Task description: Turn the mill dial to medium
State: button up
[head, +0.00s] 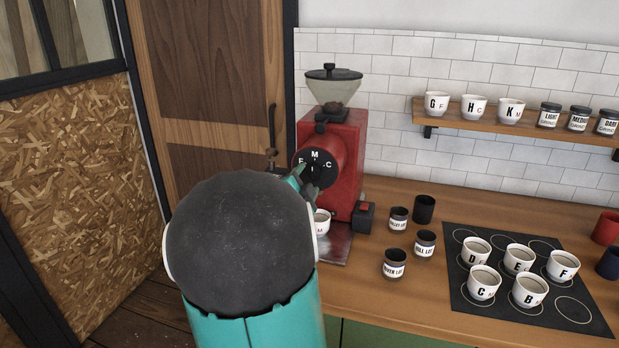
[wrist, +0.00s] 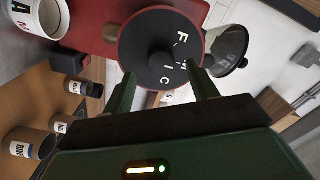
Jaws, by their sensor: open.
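The red mill (head: 347,160) stands on the counter at the wall, with a glass hopper on top. Its black round dial (head: 327,179) faces me and carries white letters F at left, M at top and C at right. In the wrist view the dial (wrist: 140,35) shows rotated, with a dark central knob (wrist: 159,58) and a short white mark between M and C. I cannot tell the dial's exact setting. My gripper (head: 300,178) is open at the dial; in the wrist view its fingers (wrist: 160,75) are spread near the dial's edge. Contact is unclear, and my arm hides part of the mill.
A white cup (head: 322,222) stands beneath the mill. Several dark labelled tins (head: 395,263) stand to the right, then a black mat (head: 464,301) with lettered cups. A wall shelf (head: 540,127) holds cups and jars. A wooden door (head: 205,100) is at the left.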

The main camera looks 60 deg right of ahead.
jog(key=s+a, duration=0.1)
jog(key=a, duration=0.9)
jog(key=shift+s, duration=0.3)
jog(key=shift+a, duration=0.1)
